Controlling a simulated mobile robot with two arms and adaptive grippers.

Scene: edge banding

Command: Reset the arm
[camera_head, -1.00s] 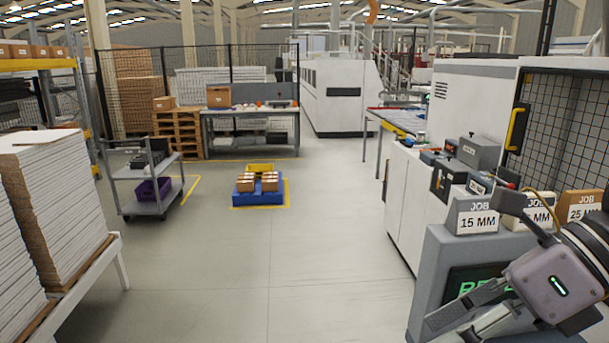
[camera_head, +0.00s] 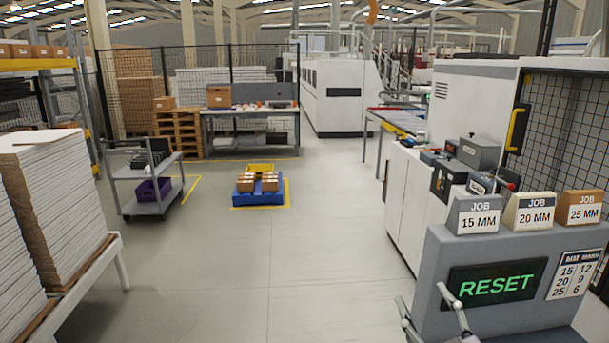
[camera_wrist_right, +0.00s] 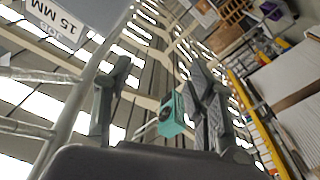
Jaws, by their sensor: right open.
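My right gripper (camera_head: 432,312) shows only at the bottom edge of the head view, as two thin grey parts spread apart. It is in front of and left of the grey panel (camera_head: 432,262) with the green "RESET" screen (camera_head: 497,284). In the right wrist view the two dark fingers of my right gripper (camera_wrist_right: 160,100) are apart, and nothing is held between them. My left gripper is in neither view.
Blocks marked 15 MM (camera_head: 478,216), 20 MM (camera_head: 530,213) and 25 MM (camera_head: 580,207) stand on the panel. A board stack (camera_head: 60,200) is at left. A grey cart (camera_head: 150,185) and a blue tray (camera_head: 258,198) stand farther back. The middle floor is clear.

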